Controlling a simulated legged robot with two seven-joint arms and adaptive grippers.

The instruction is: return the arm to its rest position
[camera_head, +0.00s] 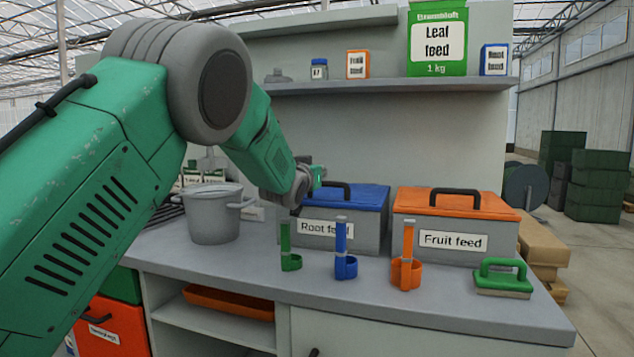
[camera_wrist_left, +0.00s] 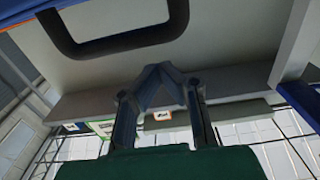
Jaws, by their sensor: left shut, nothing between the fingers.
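My left arm (camera_head: 110,170), green with grey joints, reaches in from the left across the bench. Its wrist (camera_head: 298,188) is at the left end of the blue-lidded Root feed box (camera_head: 343,235); whether it touches the box I cannot tell. My left gripper (camera_wrist_left: 163,70) shows in the left wrist view with its fingertips together and nothing between them. In the head view its fingers are mostly hidden. The box's blue lid edge and dark handle (camera_wrist_left: 120,45) fill the top left of the wrist view. My right gripper is not in view.
A grey pot (camera_head: 215,218) stands left of the wrist. Green (camera_head: 290,262), blue (camera_head: 345,267) and orange (camera_head: 405,274) scoops stand along the front. The orange-lidded Fruit feed box (camera_head: 450,232) and a green-handled block (camera_head: 503,280) are right. A shelf (camera_head: 390,86) hangs above.

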